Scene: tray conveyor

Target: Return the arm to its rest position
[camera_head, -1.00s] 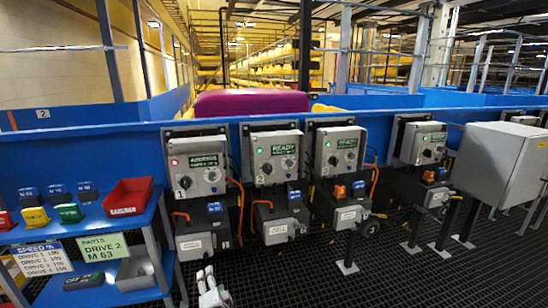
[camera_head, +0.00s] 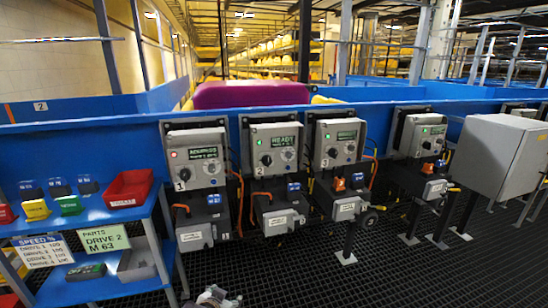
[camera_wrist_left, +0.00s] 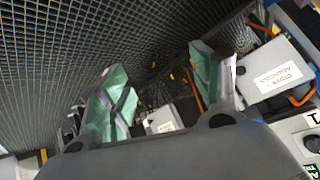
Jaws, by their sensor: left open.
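My left gripper (camera_wrist_left: 158,88) is open in the left wrist view, with two green-padded fingers apart and nothing between them. Behind the fingers show the black floor grating and a labelled grey box (camera_wrist_left: 275,72). In the head view, only a small grey part of my left gripper (camera_head: 215,298) shows at the bottom edge, in front of the control boxes and apart from them. The rest of my left arm is hidden below the picture. My right gripper is in neither view.
Several grey control boxes, among them box 1 (camera_head: 210,172) and box 2 (camera_head: 264,162), line the blue conveyor wall (camera_head: 100,140). A blue shelf (camera_head: 95,217) at the left holds a red bin (camera_head: 128,188) and small coloured bins. Open floor grating (camera_head: 290,285) lies in front.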

